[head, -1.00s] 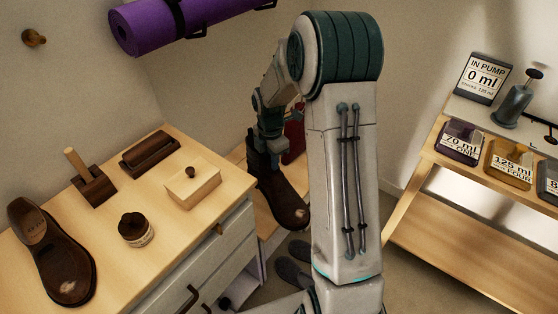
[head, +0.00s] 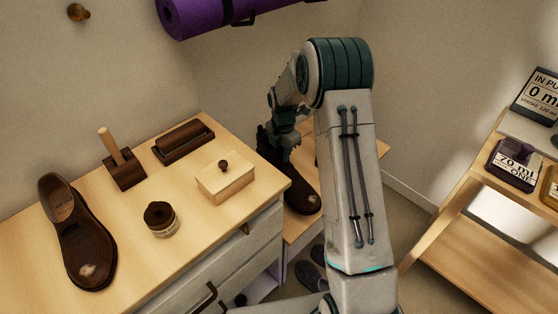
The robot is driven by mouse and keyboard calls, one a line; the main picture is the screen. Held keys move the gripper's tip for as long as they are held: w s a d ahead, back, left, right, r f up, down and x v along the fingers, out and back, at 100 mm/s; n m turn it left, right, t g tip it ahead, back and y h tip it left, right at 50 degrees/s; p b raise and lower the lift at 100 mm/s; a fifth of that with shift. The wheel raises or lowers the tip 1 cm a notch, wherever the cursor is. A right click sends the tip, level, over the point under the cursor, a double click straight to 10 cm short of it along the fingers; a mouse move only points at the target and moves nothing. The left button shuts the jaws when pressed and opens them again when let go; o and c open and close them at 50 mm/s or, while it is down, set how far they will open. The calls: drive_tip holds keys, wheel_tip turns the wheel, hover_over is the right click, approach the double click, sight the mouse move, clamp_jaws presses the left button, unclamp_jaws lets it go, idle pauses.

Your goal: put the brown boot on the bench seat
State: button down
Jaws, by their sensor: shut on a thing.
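A brown boot (head: 302,198) hangs toe-down from my gripper (head: 282,142), beyond the right end of the cabinet in the head view. My gripper is shut on the boot's upper part; the fingertips are small and partly hidden. The bench seat (head: 300,228) is a pale wooden surface behind and below the boot, partly covered by my arm. I cannot tell whether the boot touches it. A second brown boot (head: 75,235) with a pale scuffed toe stands on the cabinet top at the left.
The cabinet top (head: 215,228) also holds a wooden box (head: 226,182), a jar (head: 161,220), a brush (head: 183,142) and a handled block (head: 122,165). Dark shoes (head: 312,272) lie below the bench. A pump stand (head: 450,235) is at the right. A purple mat (head: 205,15) hangs above.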

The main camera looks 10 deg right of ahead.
drive_tip(key=shift+w+a+f, duration=0.25)
drive_tip(key=shift+w+f, duration=0.1)
drive_tip(key=shift+f, duration=0.55)
drive_tip(key=shift+w+a+f, duration=0.2)
drive_tip(key=shift+w+f, duration=0.15)
drive_tip(key=shift+f, duration=0.6)
drive_tip(key=shift+w+a+f, duration=0.25)
drive_tip(key=shift+w+f, duration=0.1)
drive_tip(key=shift+f, duration=0.55)
drive_tip(key=c, duration=1.3)
unclamp_jaws()
drive_tip(key=shift+s, duration=0.1)
